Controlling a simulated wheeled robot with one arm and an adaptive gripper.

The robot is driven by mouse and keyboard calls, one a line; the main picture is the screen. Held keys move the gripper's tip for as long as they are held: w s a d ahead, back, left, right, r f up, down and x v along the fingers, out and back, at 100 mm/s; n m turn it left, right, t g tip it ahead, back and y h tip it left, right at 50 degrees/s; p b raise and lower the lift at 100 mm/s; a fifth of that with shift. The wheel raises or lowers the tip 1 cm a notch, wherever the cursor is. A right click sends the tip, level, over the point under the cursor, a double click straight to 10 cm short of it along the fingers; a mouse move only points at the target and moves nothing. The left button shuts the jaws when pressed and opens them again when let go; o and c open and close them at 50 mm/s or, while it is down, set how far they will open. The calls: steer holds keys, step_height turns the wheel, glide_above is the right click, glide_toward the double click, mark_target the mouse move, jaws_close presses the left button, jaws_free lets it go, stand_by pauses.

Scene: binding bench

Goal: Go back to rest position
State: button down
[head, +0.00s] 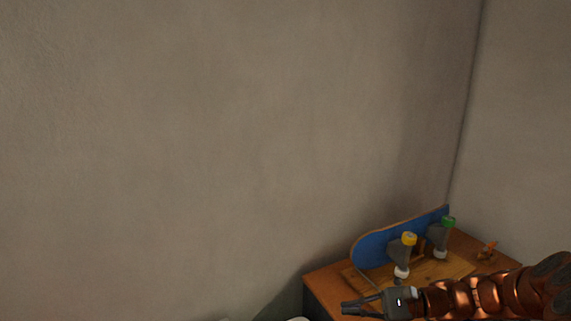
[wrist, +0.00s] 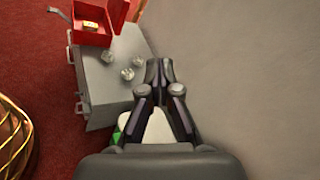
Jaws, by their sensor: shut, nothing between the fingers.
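My gripper (head: 350,307) is at the lower right of the head view, at the end of my copper-coloured arm. It points left, in front of a wooden bench top. In the wrist view my gripper (wrist: 159,68) has its fingertips together with nothing between them. Beyond and below the fingers is a grey cabinet (wrist: 98,75) with several small clear round objects on it. A white and green item is partly hidden behind the fingers.
A blue skateboard (head: 376,246) with yellow and green wheels stands on its edge on the wooden bench (head: 325,280) in the corner. A red open box (wrist: 92,36) rests on the cabinet. A gold wire basket (wrist: 14,140) is at left.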

steer(key=s+a+r+n+g+h+p, duration=0.35)
steer(key=s+r, duration=0.25)
steer(key=s, duration=0.2)
steer(key=s+a+r+n+g+h+p, duration=0.2)
steer(key=s+a+r+n+h+p, duration=0.25)
steer(key=s+r, duration=0.3)
steer(key=s+d+r+n+t+h+p, duration=0.1)
steer(key=s+d+r+n+h+p, duration=0.1)
steer(key=s+d+r+h+p, duration=0.2)
steer(key=s+d+r+n+t+h+p, duration=0.1)
steer(key=s+d+r+n+h+p, duration=0.1)
steer(key=s+d+r+h+p, duration=0.2)
steer(key=s+d+r+p, duration=0.1)
steer(key=s+d+p, duration=0.2)
steer(key=s, duration=0.4)
steer(key=shift+d+r+n+p, duration=0.15)
steer(key=shift+r+n+p, duration=0.15)
steer(key=shift+p, duration=0.35)
